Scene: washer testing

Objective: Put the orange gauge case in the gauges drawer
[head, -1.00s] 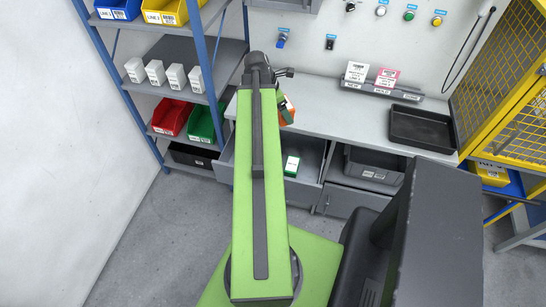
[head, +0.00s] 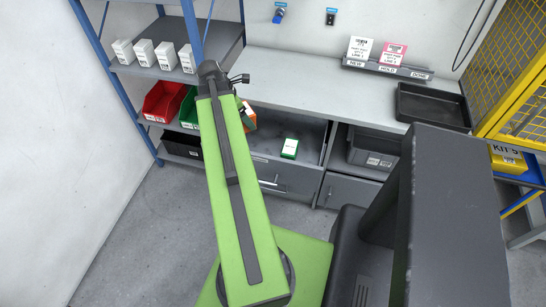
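The orange gauge case (head: 248,115) shows in the head view as a small orange patch with white and green parts. It sits just right of my arm, below the arm's dark elbow end, and is mostly hidden behind the arm. My gripper's fingers are hidden by the arm, so I cannot tell whether they hold the case. A grey drawer (head: 313,141) under the counter is pulled open. Inside it lies a green and white box (head: 289,148). No drawer label is readable.
The grey counter (head: 330,88) carries a black tray (head: 432,105) and a card rack (head: 388,68). A grey bin (head: 372,150) stands right of the drawer. Shelves with red (head: 163,101) and green bins are at left. A yellow mesh cage (head: 520,75) is at right.

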